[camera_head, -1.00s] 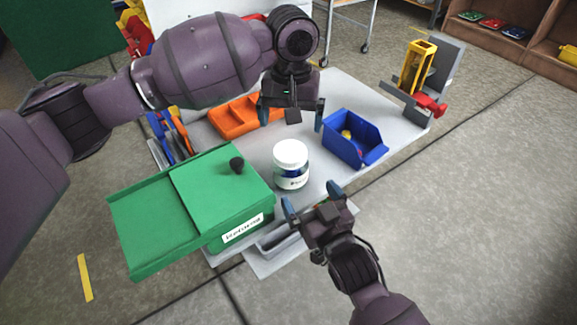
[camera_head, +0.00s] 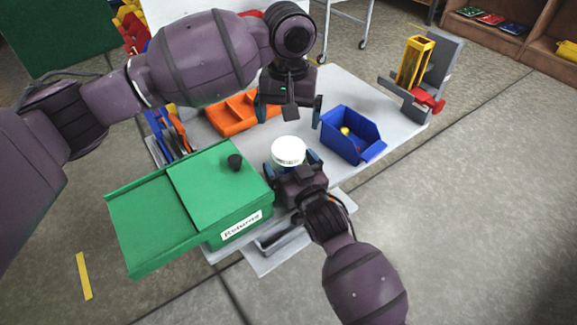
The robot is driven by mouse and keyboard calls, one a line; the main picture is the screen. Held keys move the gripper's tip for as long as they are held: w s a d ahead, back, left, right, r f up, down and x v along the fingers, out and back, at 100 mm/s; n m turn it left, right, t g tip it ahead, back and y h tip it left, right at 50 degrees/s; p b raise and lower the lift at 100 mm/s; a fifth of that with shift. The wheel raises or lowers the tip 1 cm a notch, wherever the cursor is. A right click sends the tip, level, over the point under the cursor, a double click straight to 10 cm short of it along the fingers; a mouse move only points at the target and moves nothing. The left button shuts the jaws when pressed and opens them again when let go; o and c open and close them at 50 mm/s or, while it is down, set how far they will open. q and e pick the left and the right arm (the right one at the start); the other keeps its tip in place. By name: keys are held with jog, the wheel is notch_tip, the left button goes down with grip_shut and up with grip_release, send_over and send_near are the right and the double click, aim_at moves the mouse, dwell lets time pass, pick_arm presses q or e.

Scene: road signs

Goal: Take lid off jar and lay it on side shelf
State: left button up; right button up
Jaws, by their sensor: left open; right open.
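The jar stands on the grey table with its white lid (camera_head: 288,150) on top. My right gripper (camera_head: 291,168) is open at the jar's near side, its fingers on either side of the jar's body, which the gripper largely hides. I cannot tell whether the fingers touch it. My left gripper (camera_head: 289,106) is open and empty above the table, beyond the jar. A grey shelf (camera_head: 270,259) sits low at the table's near edge, partly covered by my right arm; I cannot tell if it is the side shelf.
A green box labelled "Returns" (camera_head: 218,190) stands left of the jar. A blue bin (camera_head: 352,136) with small items is to the right. An orange tray (camera_head: 232,118) lies behind. A yellow and grey fixture (camera_head: 414,75) stands at the far right corner.

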aim_at(289, 147)
jog(key=c, duration=1.1)
pick_arm(q)
jog(key=shift+c, duration=0.9)
pick_arm(e)
jog(key=shift+c, duration=2.1)
pick_arm(q)
jog(key=m, duration=0.4)
jog(key=shift+m, duration=0.3)
jog(key=m, duration=2.5)
jog(key=shift+m, duration=0.3)
jog(key=m, duration=0.5)
jog(key=shift+m, duration=0.4)
jog(key=m, duration=0.4)
jog(key=shift+f, duration=0.1)
jog(key=shift+m, duration=0.3)
jog(key=shift+f, duration=3.9)
